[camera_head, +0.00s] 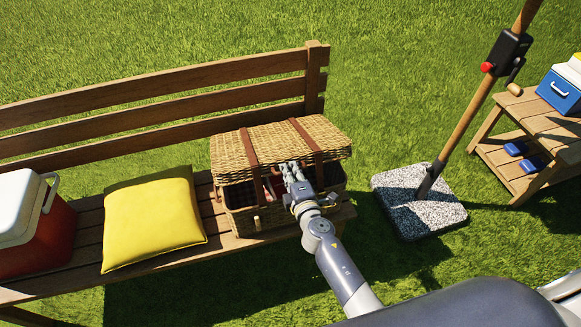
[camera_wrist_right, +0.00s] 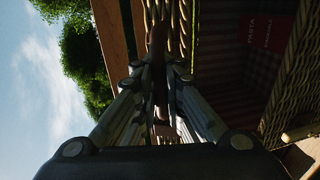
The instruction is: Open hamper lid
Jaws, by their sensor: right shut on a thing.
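The wicker hamper (camera_head: 242,222) stands on the bench seat. Its lid (camera_head: 235,152), woven with two brown leather straps, is partly raised, with a dark gap at the front. My right gripper (camera_head: 289,170) is at the lid's front edge, in front of the opening. In the right wrist view its fingers (camera_wrist_right: 160,72) are shut on a brown lid strap (camera_wrist_right: 157,40). That view also shows the dark checked lining and a red item with lettering (camera_wrist_right: 268,32) inside. The fingers hide part of the strap. My left gripper is not in view.
A yellow cushion (camera_head: 152,219) and a red cooler with a white lid (camera_head: 45,242) are on the bench, left of the hamper. The slatted backrest (camera_head: 150,109) is behind the hamper. A parasol base (camera_head: 408,212) and a side table (camera_head: 545,122) stand to the right.

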